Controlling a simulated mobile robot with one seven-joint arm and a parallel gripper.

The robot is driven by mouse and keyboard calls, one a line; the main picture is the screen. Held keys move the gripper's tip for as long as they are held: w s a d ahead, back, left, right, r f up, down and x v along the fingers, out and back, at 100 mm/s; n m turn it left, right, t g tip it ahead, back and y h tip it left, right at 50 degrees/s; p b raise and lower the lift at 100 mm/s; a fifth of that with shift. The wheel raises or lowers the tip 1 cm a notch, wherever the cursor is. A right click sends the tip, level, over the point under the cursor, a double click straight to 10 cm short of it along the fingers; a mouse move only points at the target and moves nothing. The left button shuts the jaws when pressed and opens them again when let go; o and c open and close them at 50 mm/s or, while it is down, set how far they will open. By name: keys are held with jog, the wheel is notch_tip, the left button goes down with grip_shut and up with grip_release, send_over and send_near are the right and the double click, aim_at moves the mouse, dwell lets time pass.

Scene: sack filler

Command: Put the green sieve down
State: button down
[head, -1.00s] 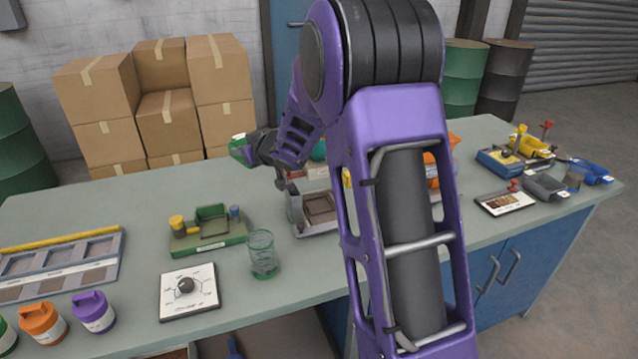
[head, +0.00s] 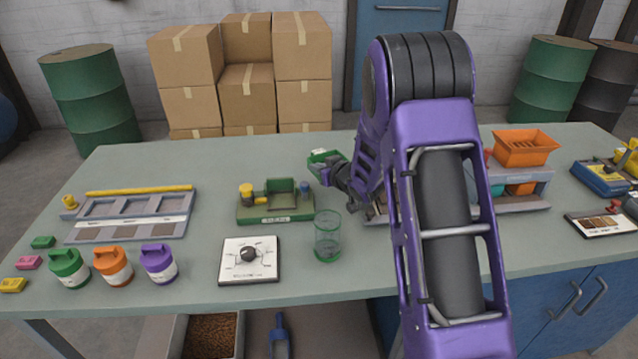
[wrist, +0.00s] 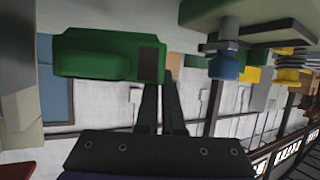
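The green sieve (head: 322,157) is a small green tray-like piece held over the table, behind the green station. It fills the upper left of the wrist view (wrist: 95,57), with a dark patch at its right end. My gripper (head: 330,176) is shut on it, its two dark fingers close together at that end in the wrist view (wrist: 160,85). The green station (head: 275,213), with yellow and blue knobs, stands on the table in front and to the left. My arm hides part of the table to the right.
A clear green-tinted glass (head: 328,238) and a dial panel (head: 248,262) stand near the front edge. A grey rack (head: 130,230) and several colored jars (head: 158,263) are at left. An orange hopper (head: 525,147) stands at right. Bare tabletop (head: 215,165) lies behind the green station.

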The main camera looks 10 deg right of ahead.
jog(key=shift+f, duration=2.15)
jog(key=shift+f+b, duration=0.2)
jog(key=shift+b, duration=0.2)
jog(key=c, duration=1.1)
grip_release()
jog(key=shift+o, duration=0.2)
